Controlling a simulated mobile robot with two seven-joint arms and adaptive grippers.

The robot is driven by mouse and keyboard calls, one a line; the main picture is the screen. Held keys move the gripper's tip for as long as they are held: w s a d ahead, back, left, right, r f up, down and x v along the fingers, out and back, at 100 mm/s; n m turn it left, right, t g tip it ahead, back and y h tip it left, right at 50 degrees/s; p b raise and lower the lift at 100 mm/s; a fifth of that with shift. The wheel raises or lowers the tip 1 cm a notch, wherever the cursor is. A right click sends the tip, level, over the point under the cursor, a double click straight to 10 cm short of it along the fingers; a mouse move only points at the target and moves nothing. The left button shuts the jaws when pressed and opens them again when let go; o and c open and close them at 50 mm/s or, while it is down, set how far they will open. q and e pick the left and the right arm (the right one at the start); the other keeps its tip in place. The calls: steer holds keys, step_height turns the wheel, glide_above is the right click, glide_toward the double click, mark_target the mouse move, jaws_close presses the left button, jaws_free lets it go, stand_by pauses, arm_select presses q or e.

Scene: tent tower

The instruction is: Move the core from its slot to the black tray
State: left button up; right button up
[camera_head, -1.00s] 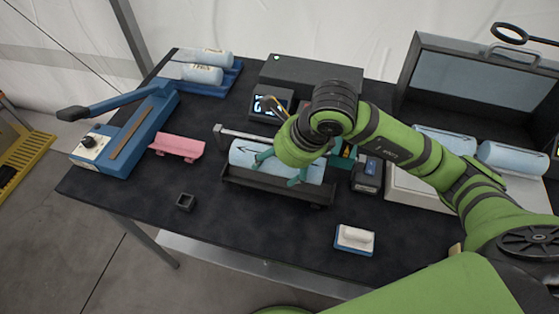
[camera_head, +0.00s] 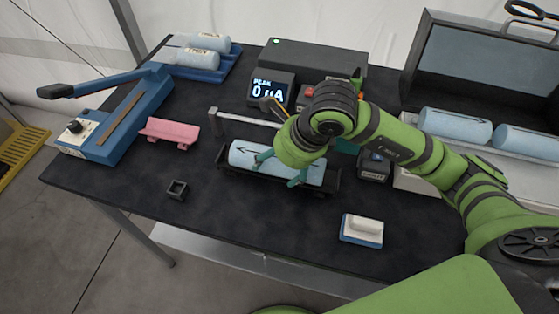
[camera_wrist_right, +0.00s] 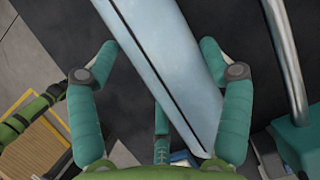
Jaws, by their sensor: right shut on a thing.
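A light blue cylindrical core (camera_head: 246,157) with a black arrow on it lies lengthwise over the black tray (camera_head: 233,176) in the middle of the table. My right gripper (camera_head: 283,176) reaches down on the core from above, its teal fingers shut on the core's sides. In the right wrist view the core (camera_wrist_right: 165,60) runs slantwise between the fingers (camera_wrist_right: 158,75), with a dark line along it. The gripper hides part of the core, and I cannot tell whether the core touches the tray. My left gripper is not in view.
An open case (camera_head: 418,85) with blue cores stands at right. A meter (camera_head: 270,90) reading 0 µA stands behind the tray. A pink cradle (camera_head: 172,132), a small black square holder (camera_head: 177,190), a blue lever device (camera_head: 115,120) and a white-topped block (camera_head: 362,230) stand around it.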

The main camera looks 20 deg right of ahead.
stand_by(0.8)
steer(key=o, duration=1.6)
steer(key=v, duration=1.2)
